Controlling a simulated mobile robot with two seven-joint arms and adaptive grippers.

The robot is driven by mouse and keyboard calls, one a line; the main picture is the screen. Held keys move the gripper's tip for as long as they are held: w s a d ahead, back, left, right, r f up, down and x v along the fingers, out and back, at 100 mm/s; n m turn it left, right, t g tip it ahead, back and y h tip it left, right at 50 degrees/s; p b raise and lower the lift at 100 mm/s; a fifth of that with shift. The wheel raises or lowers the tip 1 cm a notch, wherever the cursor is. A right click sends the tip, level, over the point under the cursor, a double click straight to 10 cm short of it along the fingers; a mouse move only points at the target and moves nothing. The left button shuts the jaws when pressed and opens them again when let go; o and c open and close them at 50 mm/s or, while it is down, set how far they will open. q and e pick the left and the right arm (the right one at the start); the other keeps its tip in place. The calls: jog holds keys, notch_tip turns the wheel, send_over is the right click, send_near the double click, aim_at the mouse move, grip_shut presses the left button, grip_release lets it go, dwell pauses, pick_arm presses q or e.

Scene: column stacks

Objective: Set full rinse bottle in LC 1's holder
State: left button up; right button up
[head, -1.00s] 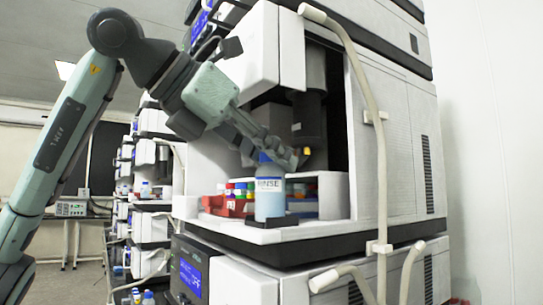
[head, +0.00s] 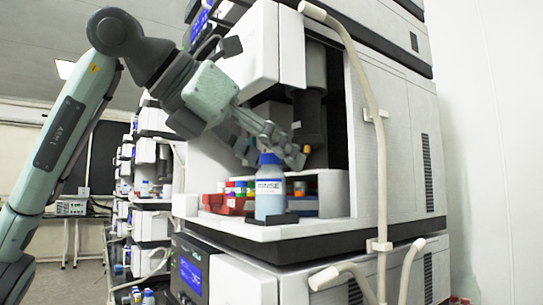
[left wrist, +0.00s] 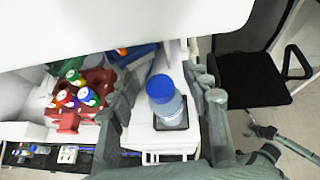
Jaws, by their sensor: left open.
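The rinse bottle (head: 270,200), light blue with a blue cap and a white label, stands upright at the front of the LC's open compartment. It also shows in the left wrist view (left wrist: 168,108). A dark square holder (left wrist: 172,125) is at its base; how deep it sits in it I cannot tell. My left gripper (head: 274,146) is open at the bottle's cap. In the left wrist view its fingers (left wrist: 165,95) lie on either side of the bottle, with gaps to it. My right gripper is not in view.
A red rack (head: 226,203) with several coloured-cap vials stands left of the bottle, inside the compartment. A raised white panel (head: 268,45) hangs above my gripper. A pale hose (head: 372,110) runs down the right side. A black chair (left wrist: 250,80) stands beyond.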

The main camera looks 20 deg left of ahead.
pick_arm(q)
jog(key=v, duration=1.2)
